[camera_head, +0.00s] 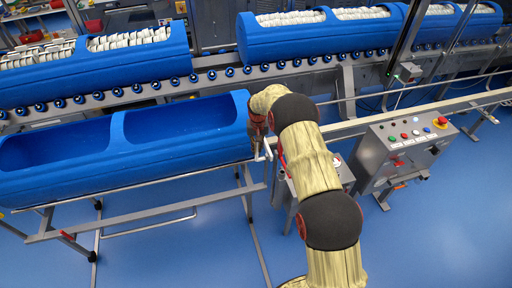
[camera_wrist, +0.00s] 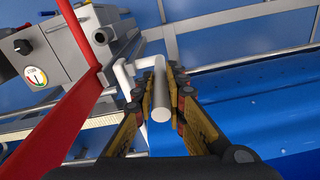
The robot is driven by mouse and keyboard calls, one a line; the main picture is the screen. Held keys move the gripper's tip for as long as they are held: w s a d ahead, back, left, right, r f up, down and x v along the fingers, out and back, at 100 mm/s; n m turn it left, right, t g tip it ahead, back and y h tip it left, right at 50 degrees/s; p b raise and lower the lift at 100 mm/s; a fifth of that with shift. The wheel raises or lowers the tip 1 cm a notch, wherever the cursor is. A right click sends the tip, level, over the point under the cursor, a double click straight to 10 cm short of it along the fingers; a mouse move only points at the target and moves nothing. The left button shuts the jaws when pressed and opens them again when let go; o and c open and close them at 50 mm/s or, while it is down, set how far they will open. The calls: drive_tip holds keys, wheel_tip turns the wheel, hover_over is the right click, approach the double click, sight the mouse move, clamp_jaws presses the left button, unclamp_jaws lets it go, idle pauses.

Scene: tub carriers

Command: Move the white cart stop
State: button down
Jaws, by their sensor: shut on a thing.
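The white cart stop (camera_wrist: 160,92) is a white rod, seen end-on between my fingers in the wrist view. My gripper (camera_wrist: 165,85) is shut on it, with a finger on each side. White bent tubing (camera_wrist: 124,75) shows just to the left of the rod; I cannot tell how the two join. In the head view my arm reaches to the right end of the empty blue tub (camera_head: 110,150), and a small white piece of the stop (camera_head: 264,150) shows there beside my gripper (camera_head: 257,135).
The blue tub rests on a metal frame cart (camera_head: 150,215). Behind it a roller conveyor (camera_head: 180,82) carries blue tubs (camera_head: 300,42) filled with white items. A grey control box (camera_head: 400,150) with buttons stands to the right. The blue floor at front right is clear.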

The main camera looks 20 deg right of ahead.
drive_tip(key=shift+w+r, duration=0.3)
drive_tip(key=shift+w, duration=0.2)
drive_tip(key=c, duration=2.1)
unclamp_jaws()
drive_tip(key=o, duration=0.3)
drive_tip(key=shift+a, duration=0.1)
drive_tip(key=shift+f, duration=0.15)
drive_tip(key=shift+s, duration=0.1)
wheel_tip(320, 180, up, 12)
drive_tip(key=shift+r, duration=0.1)
